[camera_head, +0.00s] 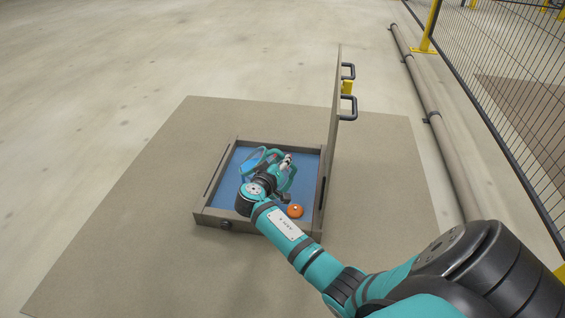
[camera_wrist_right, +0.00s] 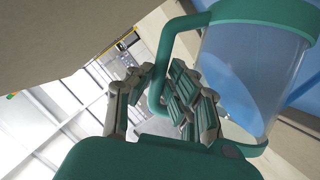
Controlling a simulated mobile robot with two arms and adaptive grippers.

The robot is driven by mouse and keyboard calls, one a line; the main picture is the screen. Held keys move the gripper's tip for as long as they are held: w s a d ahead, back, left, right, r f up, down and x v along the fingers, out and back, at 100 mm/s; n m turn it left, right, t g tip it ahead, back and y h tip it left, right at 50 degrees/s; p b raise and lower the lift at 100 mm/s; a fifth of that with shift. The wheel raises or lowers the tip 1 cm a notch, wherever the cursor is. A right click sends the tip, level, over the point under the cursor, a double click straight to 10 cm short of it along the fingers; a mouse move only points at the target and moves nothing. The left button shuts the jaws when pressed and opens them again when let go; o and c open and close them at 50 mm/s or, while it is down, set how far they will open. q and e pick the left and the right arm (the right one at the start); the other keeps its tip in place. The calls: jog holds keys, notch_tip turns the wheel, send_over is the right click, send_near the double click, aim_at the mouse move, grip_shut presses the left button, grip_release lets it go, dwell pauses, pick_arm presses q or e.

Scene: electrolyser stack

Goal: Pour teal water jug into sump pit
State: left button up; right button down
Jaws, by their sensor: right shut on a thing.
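The teal water jug (camera_wrist_right: 250,70) has a clear body with teal bands and a teal handle. My right gripper (camera_wrist_right: 165,90) is shut on the handle in the right wrist view. In the head view the jug (camera_head: 262,155) is over the sump pit, partly hidden by my right gripper (camera_head: 280,167) and wrist. I cannot tell how far it is tilted, and I see no stream of water. The sump pit (camera_head: 210,215) is a square frame with a blue inside. My left gripper is not in view.
The pit's hatch lid (camera_head: 335,110) stands upright on its right side, with two dark handles (camera_head: 348,107). An orange round float (camera_head: 295,210) is in the pit's front right. A pipe (camera_head: 440,130) and mesh fence (camera_head: 500,90) run along the right. The floor at left is clear.

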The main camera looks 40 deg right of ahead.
jog(key=shift+w+a+r+n, duration=0.2)
jog(key=shift+w+r+n, duration=0.15)
jog(key=shift+n, duration=0.05)
dwell(1.0)
jog(key=shift+w+a+r+n+h, duration=0.1)
jog(key=shift+w+a+n+h, duration=0.35)
jog(key=shift+n+h, duration=0.2)
dwell(2.4)
